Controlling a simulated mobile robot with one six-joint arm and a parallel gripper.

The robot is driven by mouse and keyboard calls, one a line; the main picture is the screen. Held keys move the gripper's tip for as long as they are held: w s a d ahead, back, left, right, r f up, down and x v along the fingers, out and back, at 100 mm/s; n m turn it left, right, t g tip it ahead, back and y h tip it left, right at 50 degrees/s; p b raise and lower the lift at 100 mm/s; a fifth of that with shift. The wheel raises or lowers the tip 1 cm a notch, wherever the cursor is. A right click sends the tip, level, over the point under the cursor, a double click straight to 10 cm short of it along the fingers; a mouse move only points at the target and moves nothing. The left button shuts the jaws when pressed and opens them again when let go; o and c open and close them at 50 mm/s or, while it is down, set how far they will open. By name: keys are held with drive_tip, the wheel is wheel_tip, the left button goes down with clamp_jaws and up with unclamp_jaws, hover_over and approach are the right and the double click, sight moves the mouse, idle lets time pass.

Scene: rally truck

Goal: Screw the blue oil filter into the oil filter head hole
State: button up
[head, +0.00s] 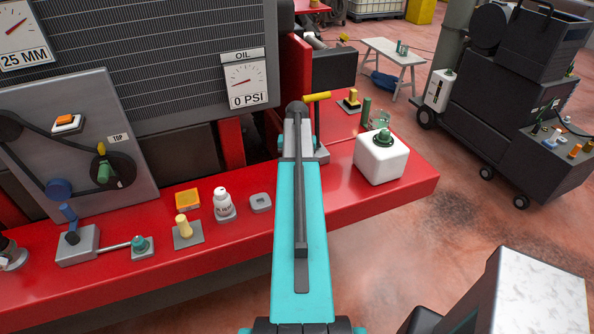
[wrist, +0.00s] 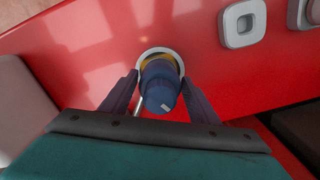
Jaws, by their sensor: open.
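The blue oil filter (wrist: 160,88) shows in the wrist view between the two fingers of my gripper (wrist: 159,78). The fingers are open, one on each side of it, and I cannot tell whether they touch it. Its far end meets a pale ring (wrist: 158,49) with some yellow inside, set against the red surface. I cannot tell how deep it sits, or whether this ring is the oil filter head hole. In the head view my teal arm hides the filter and most of my gripper.
A white container with a green cap (head: 380,160) stands right of my arm.

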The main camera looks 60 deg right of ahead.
drive_tip(key=shift+n, duration=0.4)
drive_tip(key=shift+n, duration=0.6)
drive_tip(key=c, duration=0.6)
drive_tip(key=shift+o, duration=0.2)
drive_tip(key=shift+m, duration=0.4)
drive_tip(key=shift+m, duration=0.8)
drive_tip(key=shift+m, duration=0.6)
